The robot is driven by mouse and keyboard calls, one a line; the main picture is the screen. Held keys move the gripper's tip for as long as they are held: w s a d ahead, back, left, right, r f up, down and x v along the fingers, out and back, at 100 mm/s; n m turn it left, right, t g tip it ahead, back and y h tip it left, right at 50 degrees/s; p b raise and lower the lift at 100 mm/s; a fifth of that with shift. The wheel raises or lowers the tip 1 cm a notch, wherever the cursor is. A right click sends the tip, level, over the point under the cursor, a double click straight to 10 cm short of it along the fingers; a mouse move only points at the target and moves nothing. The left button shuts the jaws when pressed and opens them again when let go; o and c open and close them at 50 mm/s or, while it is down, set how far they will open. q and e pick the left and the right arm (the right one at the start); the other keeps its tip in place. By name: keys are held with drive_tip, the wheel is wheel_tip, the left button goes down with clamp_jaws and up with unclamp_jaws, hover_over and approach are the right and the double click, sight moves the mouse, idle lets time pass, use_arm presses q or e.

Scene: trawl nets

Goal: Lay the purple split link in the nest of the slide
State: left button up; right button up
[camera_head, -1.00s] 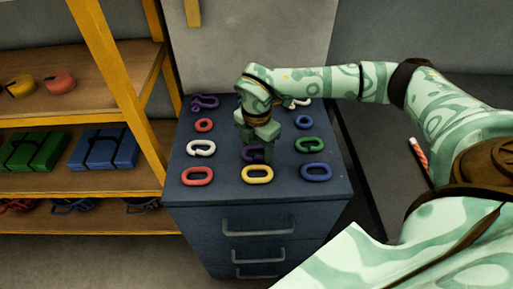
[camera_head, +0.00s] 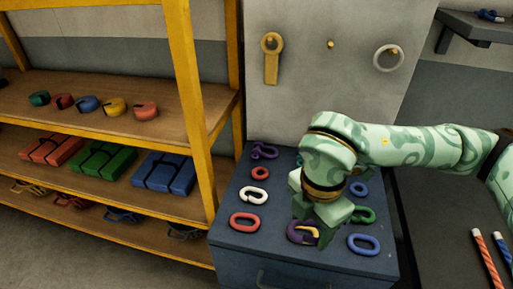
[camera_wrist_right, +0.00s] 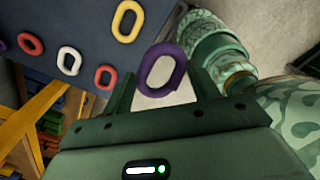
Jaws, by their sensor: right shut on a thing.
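My right gripper (camera_head: 318,222) is shut on the purple split link, a thick oval. In the head view the purple link (camera_head: 293,234) shows below the fingers, overlapping a yellow link. In the right wrist view the purple link (camera_wrist_right: 147,72) stands out between the two fingers of my right gripper (camera_wrist_right: 163,78), apart from the links lying beyond it. The gripper hides part of the cabinet top. I cannot make out the slide or its nest in either view. My left gripper is not in view.
Red, white, blue and green links lie in rows on the dark blue cabinet (camera_head: 228,246). A yellow-framed shelf (camera_head: 185,100) stands at left. A yellow ring with a tag (camera_head: 271,62) and a pale ring (camera_head: 388,58) hang on the wall panel. Striped sticks (camera_head: 488,260) lie at right.

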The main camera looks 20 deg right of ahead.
drive_tip(key=n, duration=1.3)
drive_tip(key=shift+w, duration=0.1)
drive_tip(key=n, duration=0.6)
drive_tip(key=shift+w+n, duration=0.15)
drive_tip(key=shift+n, duration=0.25)
drive_tip(key=n, duration=0.5)
drive_tip(key=shift+w+n, duration=0.15)
drive_tip(key=shift+n, duration=0.25)
drive_tip(key=n, duration=1.2)
drive_tip(key=shift+w+d+f+n, duration=0.1)
drive_tip(key=shift+w+n, duration=0.2)
drive_tip(key=shift+w, duration=0.05)
drive_tip(key=n, duration=0.5)
drive_tip(key=shift+w+n, duration=0.2)
drive_tip(key=shift+n, duration=0.1)
drive_tip(key=n, duration=0.4)
drive_tip(key=shift+w+f+n, duration=0.1)
drive_tip(key=shift+w+n, duration=0.1)
drive_tip(key=shift+n, duration=0.1)
drive_tip(key=n, duration=0.3)
drive_tip(key=shift+w+d, duration=0.1)
drive_tip(key=shift+w, duration=0.3)
